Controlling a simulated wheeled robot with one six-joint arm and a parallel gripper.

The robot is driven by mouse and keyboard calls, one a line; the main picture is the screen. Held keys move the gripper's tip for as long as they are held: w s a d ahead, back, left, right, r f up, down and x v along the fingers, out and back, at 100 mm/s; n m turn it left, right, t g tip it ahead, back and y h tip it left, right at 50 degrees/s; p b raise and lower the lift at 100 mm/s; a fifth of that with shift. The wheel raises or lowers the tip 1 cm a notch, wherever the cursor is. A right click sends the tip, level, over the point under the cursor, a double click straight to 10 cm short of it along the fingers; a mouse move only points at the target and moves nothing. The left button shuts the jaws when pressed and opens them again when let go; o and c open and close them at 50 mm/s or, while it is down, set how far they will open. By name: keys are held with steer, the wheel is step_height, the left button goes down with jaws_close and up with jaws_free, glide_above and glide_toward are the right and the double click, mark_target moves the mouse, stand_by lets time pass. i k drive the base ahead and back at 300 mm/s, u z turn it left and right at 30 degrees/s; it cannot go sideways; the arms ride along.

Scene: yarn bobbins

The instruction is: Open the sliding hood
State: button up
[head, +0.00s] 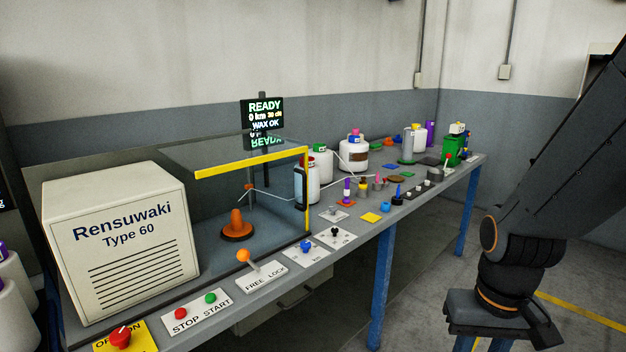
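The sliding hood (252,163) is a clear box edged in yellow, on the bench beside the cream Rensuwaki machine housing (115,240). Its yellow strip runs along the top front, and a yellow post stands at its right end. It stands over an orange cone (237,222) on a round base. A dark upright piece (300,186) shows at its right end; I cannot tell if it is a handle. My gripper (497,343) is at the lower right, away from the hood and in front of the bench. Its fingertips are cut off by the frame's bottom.
Along the bench front are an orange-knobbed lever (243,255) marked FREE LOCK, red and green buttons (195,305) and a red knob (120,337). White canisters (354,154), small tools and a green bin (453,150) fill the right part. Floor between bench and arm looks clear.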

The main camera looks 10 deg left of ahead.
mark_target(214, 171)
steer(key=i, duration=0.95)
steer(key=u, duration=1.7)
